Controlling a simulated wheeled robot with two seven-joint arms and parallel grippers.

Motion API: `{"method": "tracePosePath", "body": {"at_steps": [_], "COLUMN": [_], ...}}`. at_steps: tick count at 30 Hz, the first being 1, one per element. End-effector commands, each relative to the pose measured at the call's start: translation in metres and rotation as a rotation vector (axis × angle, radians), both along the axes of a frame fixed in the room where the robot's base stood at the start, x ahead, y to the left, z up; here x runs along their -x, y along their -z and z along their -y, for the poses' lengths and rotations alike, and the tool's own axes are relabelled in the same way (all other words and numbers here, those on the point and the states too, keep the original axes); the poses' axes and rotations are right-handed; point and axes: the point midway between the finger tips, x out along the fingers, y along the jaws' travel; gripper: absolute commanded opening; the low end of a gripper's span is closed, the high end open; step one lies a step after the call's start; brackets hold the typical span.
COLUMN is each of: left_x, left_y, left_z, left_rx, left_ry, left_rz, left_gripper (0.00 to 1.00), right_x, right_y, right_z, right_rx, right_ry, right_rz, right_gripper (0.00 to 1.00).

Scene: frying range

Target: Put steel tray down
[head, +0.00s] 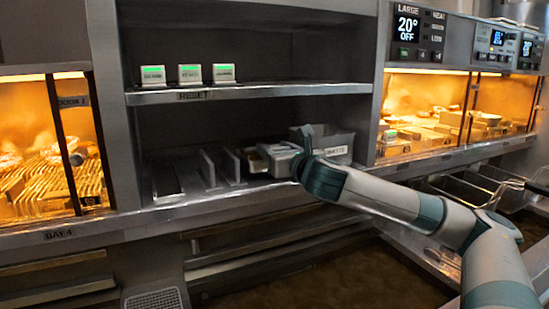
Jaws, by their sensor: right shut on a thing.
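My right gripper (299,158) reaches in from the right to the lower shelf of the middle bay. It is shut on the steel tray (276,157), a small pale metal tray just left of my wrist. The tray is at the shelf's right half, beside upright metal dividers. My wrist hides part of the tray and the fingertips, and I cannot tell whether the tray touches the shelf. My left gripper is not in view.
A grey labelled bin (337,148) stands close behind and right of my gripper. Metal dividers (210,167) stand on the lower shelf (190,207). Several green-topped boxes (190,73) sit on the upper shelf. Lit food bays flank both sides; wire baskets (470,188) are at right.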

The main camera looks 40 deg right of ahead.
Motion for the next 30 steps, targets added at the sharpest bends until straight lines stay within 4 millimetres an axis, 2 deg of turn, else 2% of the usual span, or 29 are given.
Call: {"method": "tracePosePath", "body": {"at_steps": [4,7,13,20,21,22,30], "left_x": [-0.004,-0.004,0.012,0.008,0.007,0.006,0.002], "left_y": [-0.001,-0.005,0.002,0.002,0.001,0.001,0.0], "left_z": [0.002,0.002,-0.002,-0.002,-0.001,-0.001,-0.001], "left_rx": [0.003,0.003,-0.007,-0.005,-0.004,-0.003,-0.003], "left_ry": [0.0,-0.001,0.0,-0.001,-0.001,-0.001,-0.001], "left_rz": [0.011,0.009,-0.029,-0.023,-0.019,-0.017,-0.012], "left_gripper": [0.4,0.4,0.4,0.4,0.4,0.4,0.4], "right_x": [0.0,-0.003,-0.004,-0.004,-0.004,-0.004,-0.004], "right_y": [0.017,0.021,0.022,0.025,0.025,0.025,0.025], "right_z": [0.0,0.0,0.001,0.001,0.001,0.001,0.001], "right_rx": [0.002,0.0,0.001,0.001,0.0,0.0,0.0], "right_ry": [0.0,-0.002,-0.001,-0.001,-0.001,-0.001,-0.001], "right_rz": [-0.002,0.0,0.002,0.001,0.0,0.0,0.0], "right_gripper": [0.18,0.18,0.18,0.18,0.56,0.63,0.65]}}
